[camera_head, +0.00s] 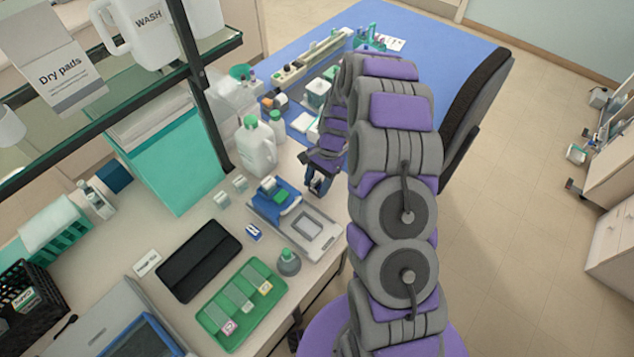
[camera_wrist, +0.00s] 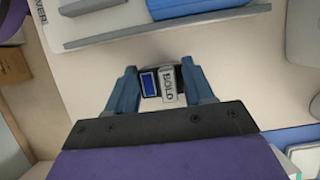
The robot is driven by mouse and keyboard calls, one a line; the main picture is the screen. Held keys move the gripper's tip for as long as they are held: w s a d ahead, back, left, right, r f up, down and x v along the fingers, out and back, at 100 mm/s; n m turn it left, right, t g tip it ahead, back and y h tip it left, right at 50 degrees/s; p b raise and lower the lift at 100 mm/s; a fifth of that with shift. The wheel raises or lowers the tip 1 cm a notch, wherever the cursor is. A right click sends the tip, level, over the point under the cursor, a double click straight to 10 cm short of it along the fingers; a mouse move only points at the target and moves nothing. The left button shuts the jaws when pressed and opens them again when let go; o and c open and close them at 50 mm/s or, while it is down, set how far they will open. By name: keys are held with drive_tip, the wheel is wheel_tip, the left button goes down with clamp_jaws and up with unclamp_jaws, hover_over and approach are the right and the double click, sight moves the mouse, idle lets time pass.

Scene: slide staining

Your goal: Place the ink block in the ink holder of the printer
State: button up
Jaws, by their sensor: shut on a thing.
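My gripper (camera_wrist: 160,88) is shut on a small dark block with a blue panel and a white label reading "BOLD" (camera_wrist: 168,82), which looks like the ink block. In the head view my gripper (camera_head: 318,187) hangs above the bench near its right edge, just beyond a flat grey device with a blue part (camera_head: 322,243), which looks like the printer. In the wrist view this device's grey edge and blue part (camera_wrist: 195,8) lie ahead of the fingertips, apart from the block. I cannot make out the ink holder. The block is hidden in the head view.
A white jug (camera_head: 254,150) is behind the device. A small blue-and-white item (camera_head: 254,232) lies beside it. A shelf (camera_head: 120,85) overhangs the left.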

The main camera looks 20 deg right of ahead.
drive_tip(key=shift+a, duration=0.15)
drive_tip(key=o, duration=1)
drive_tip(key=shift+a, duration=0.1)
drive_tip(key=shift+o, duration=0.2)
